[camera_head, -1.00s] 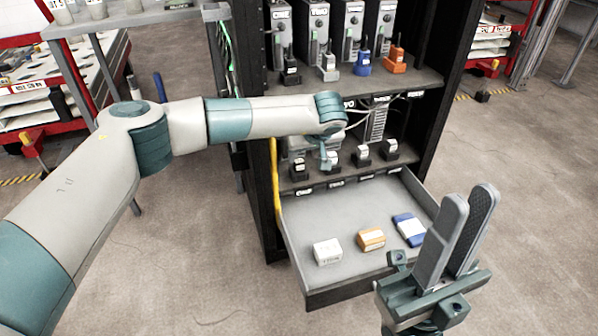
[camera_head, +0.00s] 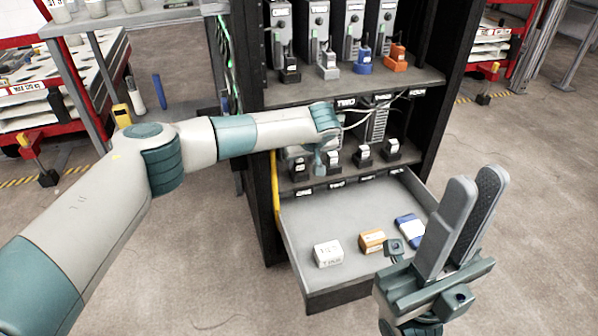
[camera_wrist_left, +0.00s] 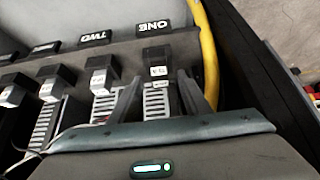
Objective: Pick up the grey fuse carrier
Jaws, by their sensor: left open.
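The grey fuse carrier (camera_head: 328,66) stands upright on the upper shelf, between a black one and a blue one. It looks out of frame in the left wrist view. My left gripper (camera_head: 321,166) is at the lower shelf, well below the grey carrier. In the left wrist view, its open fingers (camera_wrist_left: 160,98) stand either side of a small black holder with a white label (camera_wrist_left: 157,72), by the ONE tag. Contact cannot be told. My right gripper (camera_head: 474,182) points up at the lower right, empty; its fingers partly overlap, so its opening is unclear.
Black (camera_head: 290,70), blue (camera_head: 362,66) and orange (camera_head: 396,60) carriers share the upper shelf. An open drawer (camera_head: 300,219) below holds white (camera_head: 328,254), orange (camera_head: 372,241) and blue-white (camera_head: 410,229) boxes. A yellow cable (camera_head: 275,195) runs down the cabinet's left edge.

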